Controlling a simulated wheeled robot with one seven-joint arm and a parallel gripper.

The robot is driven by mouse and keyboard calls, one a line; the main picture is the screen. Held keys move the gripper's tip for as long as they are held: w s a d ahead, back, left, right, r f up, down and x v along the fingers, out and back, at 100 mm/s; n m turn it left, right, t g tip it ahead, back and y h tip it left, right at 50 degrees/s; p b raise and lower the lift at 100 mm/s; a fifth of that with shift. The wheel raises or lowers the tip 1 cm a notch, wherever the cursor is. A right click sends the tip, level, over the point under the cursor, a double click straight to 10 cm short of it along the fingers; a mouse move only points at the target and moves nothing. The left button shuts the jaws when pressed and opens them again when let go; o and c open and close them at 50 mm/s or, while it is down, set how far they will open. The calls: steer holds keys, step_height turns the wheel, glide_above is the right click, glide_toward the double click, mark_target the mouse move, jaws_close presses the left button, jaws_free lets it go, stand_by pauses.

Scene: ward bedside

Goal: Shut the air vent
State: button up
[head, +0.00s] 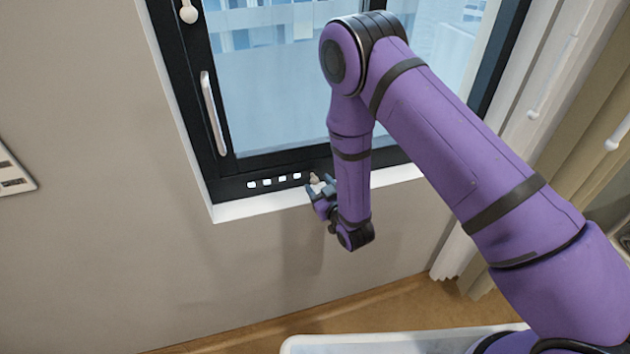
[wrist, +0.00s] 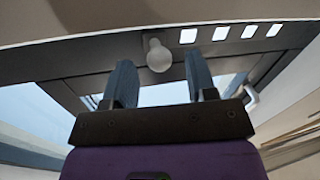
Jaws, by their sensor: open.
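The air vent is a row of several bright slots (head: 274,181) in the dark bottom rail of the window frame. The slots (wrist: 221,34) also show in the wrist view, at the upper right. A pale round knob (head: 315,177) sits at the right end of the slots in the head view; in the wrist view the knob (wrist: 158,56) is at upper centre. My gripper (head: 323,188) is at the knob. In the wrist view my gripper (wrist: 159,64) is open, with one finger either side of the knob and visible gaps between.
The window has a long white handle (head: 213,112) on its left frame. A white sill (head: 262,207) runs below the rail. Curtains (head: 560,100) hang at the right. A white-edged surface (head: 380,342) lies at the bottom.

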mark_target(299, 174)
steer(key=shift+x, duration=1.35)
steer(key=shift+c, duration=0.2)
jaws_close()
steer(key=shift+s+a, duration=0.2)
steer(key=shift+a, duration=0.4)
steer(key=shift+s+a, duration=0.2)
steer(key=shift+a, duration=0.45)
steer(key=shift+o, duration=0.2)
jaws_free()
steer(key=shift+a, duration=0.1)
